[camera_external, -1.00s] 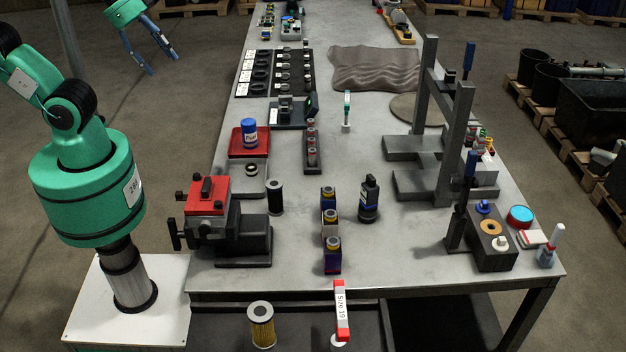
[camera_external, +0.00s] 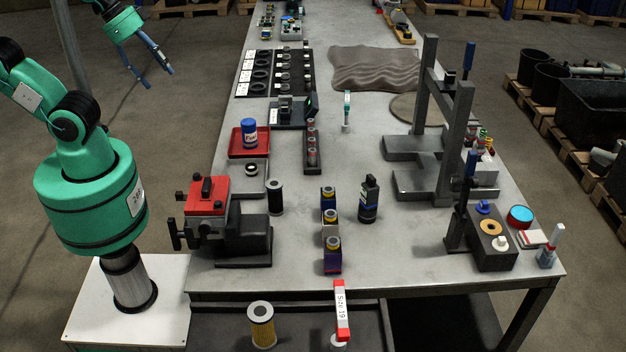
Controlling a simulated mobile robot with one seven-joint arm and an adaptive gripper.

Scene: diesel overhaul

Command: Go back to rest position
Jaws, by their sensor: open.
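My gripper (camera_external: 155,72) is at the upper left, off the left side of the workbench and apart from everything on it. Its two blue fingers are spread open with nothing between them. My green arm rises from a white plinth (camera_external: 85,310) left of the bench and reaches back and up. The grey workbench (camera_external: 300,190) is fully in the open, with no part of my arm over it.
A red-topped vise (camera_external: 207,195) stands at the bench's near left. A blue can (camera_external: 249,132) stands on a red tray (camera_external: 236,150). A grey press frame (camera_external: 440,130) rises on the right. Boxed parts (camera_external: 331,255) and a black bottle (camera_external: 369,200) stand mid-bench. The floor at left looks clear.

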